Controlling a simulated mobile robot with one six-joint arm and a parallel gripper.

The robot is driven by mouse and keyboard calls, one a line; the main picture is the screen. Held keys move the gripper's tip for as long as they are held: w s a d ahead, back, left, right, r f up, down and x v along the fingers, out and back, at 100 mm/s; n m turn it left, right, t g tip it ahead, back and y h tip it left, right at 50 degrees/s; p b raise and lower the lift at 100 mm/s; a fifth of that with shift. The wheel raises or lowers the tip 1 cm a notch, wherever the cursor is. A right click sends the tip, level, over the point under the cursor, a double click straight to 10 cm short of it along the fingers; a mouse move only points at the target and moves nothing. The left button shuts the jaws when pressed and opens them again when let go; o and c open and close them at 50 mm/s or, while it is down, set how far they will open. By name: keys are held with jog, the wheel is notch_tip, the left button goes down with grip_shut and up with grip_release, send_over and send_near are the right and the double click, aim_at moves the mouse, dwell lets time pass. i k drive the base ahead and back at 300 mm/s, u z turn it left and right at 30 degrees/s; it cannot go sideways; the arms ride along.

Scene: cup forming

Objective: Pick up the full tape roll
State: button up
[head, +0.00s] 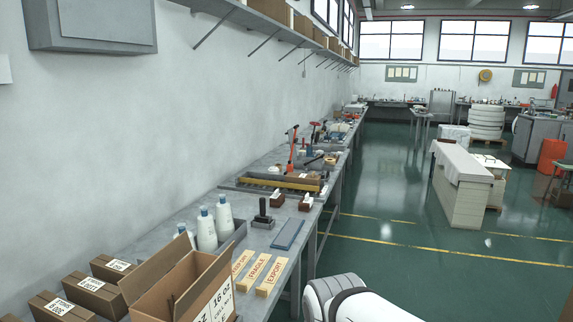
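I cannot make out a tape roll for certain in the head view. The long grey workbench (262,238) runs along the left wall, and the small items on its farther part are too small to tell apart. My gripper is not in view. Only a white rounded part of my own arm shows at the bottom, right of the bench.
On the near bench stand an open cardboard box (163,290), small closed boxes (90,290), white bottles (207,230), a dark stamp (263,212), a blue-grey slab (288,234) and lettered strips (272,276). Green floor (385,255) lies open to the right.

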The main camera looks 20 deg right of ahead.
aim_at(330, 162)
jog(key=z, duration=1.2)
jog(key=i, duration=8.45)
jog(key=z, duration=0.05)
